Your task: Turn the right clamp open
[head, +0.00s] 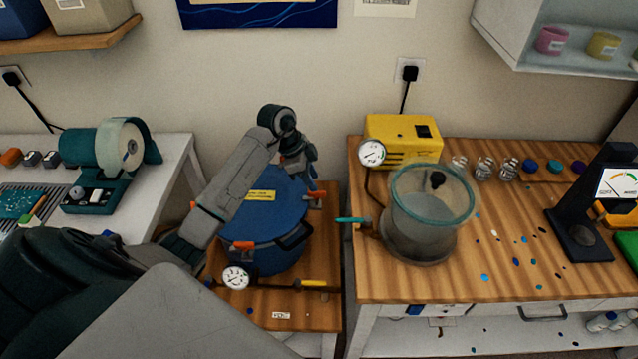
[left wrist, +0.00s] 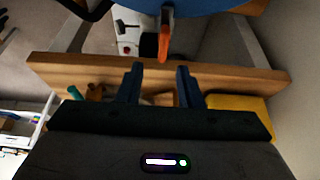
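The blue pressure pot (head: 272,222) stands on the small wooden table, its lid on. The right clamp (head: 316,196), with an orange handle, is on the pot's right rim; it also shows in the left wrist view (left wrist: 165,42). Other orange-handled clamps are at the front (head: 243,245) and the left of the rim. My left gripper (head: 303,170) is above the pot's far right side, close to the right clamp. In the left wrist view its two fingers are apart and empty, and the handle lies just ahead of the gap, apart from them. My right gripper is not in view.
A pressure gauge (head: 236,278) and a yellow-handled valve (head: 314,284) are at the pot's front. On the right workbench (head: 400,285) stand a clear chamber (head: 432,215) and a yellow pump (head: 398,138). A narrow gap separates the two tables.

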